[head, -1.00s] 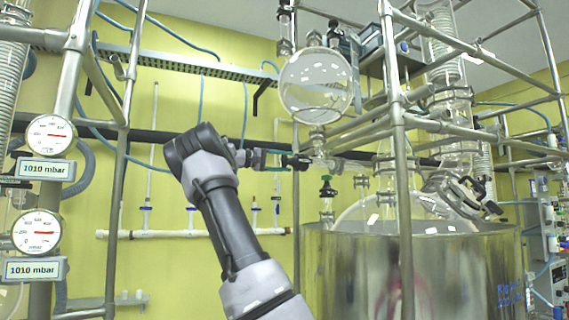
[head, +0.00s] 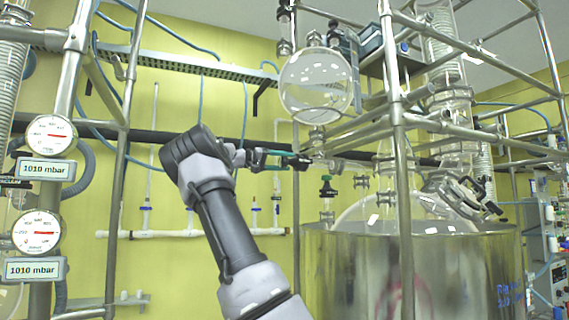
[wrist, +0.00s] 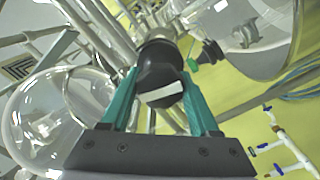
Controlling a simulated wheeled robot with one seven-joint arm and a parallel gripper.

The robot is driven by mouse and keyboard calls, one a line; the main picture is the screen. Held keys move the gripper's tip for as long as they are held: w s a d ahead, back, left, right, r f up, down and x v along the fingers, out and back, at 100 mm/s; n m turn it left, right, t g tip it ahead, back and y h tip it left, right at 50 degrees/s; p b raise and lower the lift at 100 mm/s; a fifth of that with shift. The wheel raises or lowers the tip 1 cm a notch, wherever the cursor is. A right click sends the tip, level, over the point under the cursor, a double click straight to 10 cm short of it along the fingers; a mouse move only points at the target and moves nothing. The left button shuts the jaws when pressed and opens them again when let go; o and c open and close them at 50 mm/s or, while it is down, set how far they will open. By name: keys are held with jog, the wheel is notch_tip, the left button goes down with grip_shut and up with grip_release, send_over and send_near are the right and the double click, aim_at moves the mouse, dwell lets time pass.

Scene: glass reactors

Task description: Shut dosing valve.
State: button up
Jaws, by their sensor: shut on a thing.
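The dosing valve's black knob (wrist: 160,75), with a white stripe across its face, sits between the two teal fingers of my gripper (wrist: 158,92) in the wrist view. My gripper is shut on this knob. In the head view my gripper (head: 296,160) reaches from the left to the valve just below the round glass flask (head: 316,84). The knob is small there and partly hidden by the fingers. The flask also shows at the left of the wrist view (wrist: 40,125). I cannot tell the valve's inner position.
A metal frame post (head: 398,180) stands right of the valve. A large steel vessel (head: 350,275) with a glass lid is below right. A green-capped fitting (head: 327,188) stands just below the valve. Pressure gauges (head: 50,135) are at the left. Yellow wall lies behind my arm.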

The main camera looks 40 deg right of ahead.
jog(key=shift+f, duration=0.1)
jog(key=o, duration=1.4)
jog(key=v, duration=1)
jog(key=shift+w+a, duration=0.2)
jog(key=shift+a, duration=0.15)
